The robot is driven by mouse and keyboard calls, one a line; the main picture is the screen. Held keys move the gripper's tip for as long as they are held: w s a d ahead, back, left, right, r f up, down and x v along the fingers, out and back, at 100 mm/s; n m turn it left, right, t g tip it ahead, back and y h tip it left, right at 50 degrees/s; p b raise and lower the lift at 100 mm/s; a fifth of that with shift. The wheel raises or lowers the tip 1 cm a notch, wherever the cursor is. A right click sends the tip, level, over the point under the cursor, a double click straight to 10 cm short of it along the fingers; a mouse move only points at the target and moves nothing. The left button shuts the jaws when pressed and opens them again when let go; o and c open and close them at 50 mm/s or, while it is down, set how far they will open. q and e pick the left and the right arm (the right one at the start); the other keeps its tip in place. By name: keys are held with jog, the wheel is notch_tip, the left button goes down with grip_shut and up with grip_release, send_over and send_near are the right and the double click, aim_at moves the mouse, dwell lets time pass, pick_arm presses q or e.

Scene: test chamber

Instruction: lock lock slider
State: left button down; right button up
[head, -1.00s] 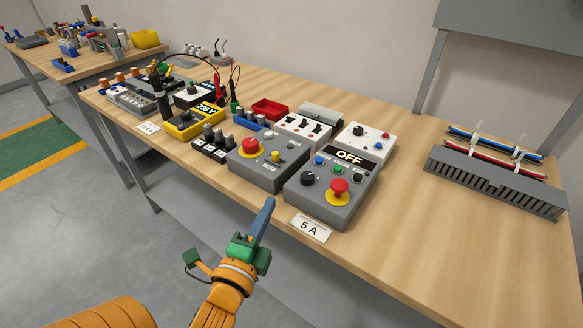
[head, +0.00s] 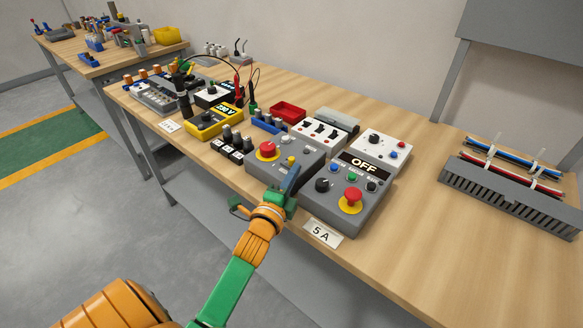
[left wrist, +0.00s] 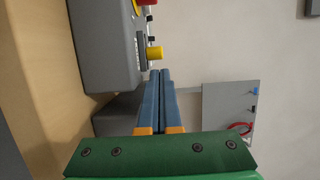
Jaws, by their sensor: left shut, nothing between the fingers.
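A grey control box (head: 262,172) stands near the table's front edge, with a red knob (head: 267,150) and a small yellow peg (head: 291,160) on its top. I cannot read which part is the lock slider. My left gripper (head: 294,168) is shut and empty, its blue fingers reaching over the box's right part beside the yellow peg and hiding some of the top. In the left wrist view the shut fingertips (left wrist: 160,72) lie just short of the yellow peg (left wrist: 155,53); contact cannot be told. My right gripper is not in view.
A grey panel reading OFF (head: 364,163), with a red mushroom button (head: 352,196), stands close on the right. A 5 A card (head: 322,232) lies before it. A yellow meter (head: 205,125) and black switches (head: 233,143) stand left.

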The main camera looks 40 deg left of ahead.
aim_at(283, 174)
pick_arm(q)
jog(key=shift+w+a, duration=0.2)
jog(key=shift+a, duration=0.25)
jog(key=shift+a, duration=1.45)
jog(key=shift+w, duration=0.1)
